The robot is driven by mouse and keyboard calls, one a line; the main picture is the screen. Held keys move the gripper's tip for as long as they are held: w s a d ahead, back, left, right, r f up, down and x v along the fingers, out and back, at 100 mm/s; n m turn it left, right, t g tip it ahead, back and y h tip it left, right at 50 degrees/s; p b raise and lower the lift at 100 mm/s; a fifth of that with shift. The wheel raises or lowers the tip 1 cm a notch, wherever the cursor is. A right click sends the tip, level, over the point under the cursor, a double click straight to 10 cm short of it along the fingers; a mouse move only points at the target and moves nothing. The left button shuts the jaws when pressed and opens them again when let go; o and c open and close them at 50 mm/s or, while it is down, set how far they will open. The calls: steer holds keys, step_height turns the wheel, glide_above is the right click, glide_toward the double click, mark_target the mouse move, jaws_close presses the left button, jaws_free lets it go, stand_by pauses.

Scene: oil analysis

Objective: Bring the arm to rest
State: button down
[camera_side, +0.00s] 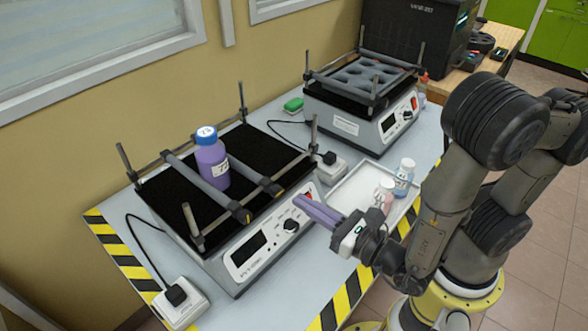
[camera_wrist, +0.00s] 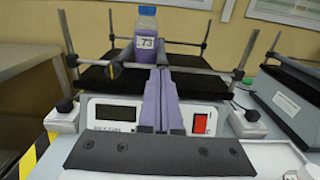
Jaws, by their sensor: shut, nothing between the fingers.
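My gripper (camera_side: 318,211) is shut and empty, its purple fingers pressed together, in front of the control panel of the near shaker. In the wrist view the closed fingers (camera_wrist: 161,100) point towards that shaker and cover part of its front panel. The near shaker (camera_side: 262,243) has a black platform with grey bars. A purple bottle with a blue cap (camera_side: 211,162) stands upright on the platform between the bars.
A second shaker with a round-holed rack (camera_side: 345,125) stands behind to the right. A white tray (camera_side: 345,197) lies right of my gripper, with a blue-labelled bottle (camera_side: 404,178) and a pinkish bottle (camera_side: 384,193). Power adapters (camera_side: 181,303) and cables lie beside the shakers.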

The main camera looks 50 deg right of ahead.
steer(key=w+d+r+m+g+h, duration=0.2)
steer(key=w+d+r+m+h, duration=0.2)
steer(key=d+r+m+h, duration=0.8)
steer(key=s+d+r+m+g+h, duration=0.1)
steer(key=s+d+m+g, duration=0.35)
steer(key=d, duration=0.25)
steer(key=s+d+r+m+g+h, duration=0.1)
steer(key=s+d+m+g, duration=0.3)
steer(key=d+m+g, duration=0.25)
steer(key=s+a+f+m+g+y, duration=0.15)
steer(key=s+m+g+y, duration=0.25)
steer(key=s+m+y, duration=0.45)
steer(key=a+m+t+y, duration=0.4)
steer(key=a+y, duration=0.1)
steer(key=a, duration=0.6)
steer(key=shift+w+r+t, duration=0.3)
steer(key=shift+w, duration=0.1)
